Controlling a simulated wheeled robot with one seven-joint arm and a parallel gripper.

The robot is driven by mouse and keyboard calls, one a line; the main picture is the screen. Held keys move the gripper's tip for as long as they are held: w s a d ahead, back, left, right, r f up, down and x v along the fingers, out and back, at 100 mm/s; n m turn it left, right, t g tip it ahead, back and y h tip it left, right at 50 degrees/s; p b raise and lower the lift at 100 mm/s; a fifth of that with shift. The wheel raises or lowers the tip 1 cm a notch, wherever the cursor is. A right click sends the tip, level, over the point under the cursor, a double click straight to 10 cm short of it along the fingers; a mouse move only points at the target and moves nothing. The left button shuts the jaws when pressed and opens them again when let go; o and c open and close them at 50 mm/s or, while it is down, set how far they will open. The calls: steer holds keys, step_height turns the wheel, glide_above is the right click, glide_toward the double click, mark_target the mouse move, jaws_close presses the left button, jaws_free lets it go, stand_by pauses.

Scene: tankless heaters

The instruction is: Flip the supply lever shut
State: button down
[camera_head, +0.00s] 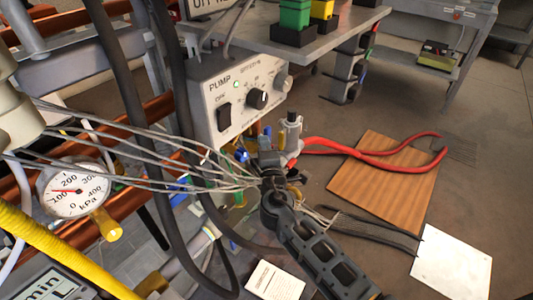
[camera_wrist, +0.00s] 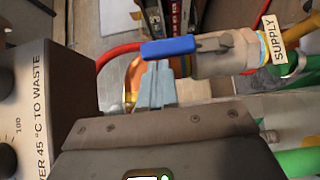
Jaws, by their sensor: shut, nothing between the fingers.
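The supply lever (camera_wrist: 168,48) has a blue grip and lies about level across the upper middle of the wrist view. It points left from a metal valve body (camera_wrist: 226,58), lying roughly in line with it. A tag (camera_wrist: 272,38) reading SUPPLY hangs at the valve's right. My gripper (camera_wrist: 155,68) is shut and empty, its grey fingertips just below the blue grip in the picture. I cannot tell whether they touch it. In the head view my gripper (camera_head: 266,160) is among cables and fittings, which partly hide it; the lever is not clear there.
A pump control box (camera_head: 235,100) with a green light stands left of my gripper. A pressure gauge (camera_head: 75,190) is at left. A red hose (camera_head: 370,157) runs right over a wooden board (camera_head: 385,180). A labelled box (camera_wrist: 45,95) fills the wrist view's left.

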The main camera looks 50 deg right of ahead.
steer(key=shift+w+d, duration=0.2)
steer(key=shift+w, duration=0.05)
stand_by(0.3)
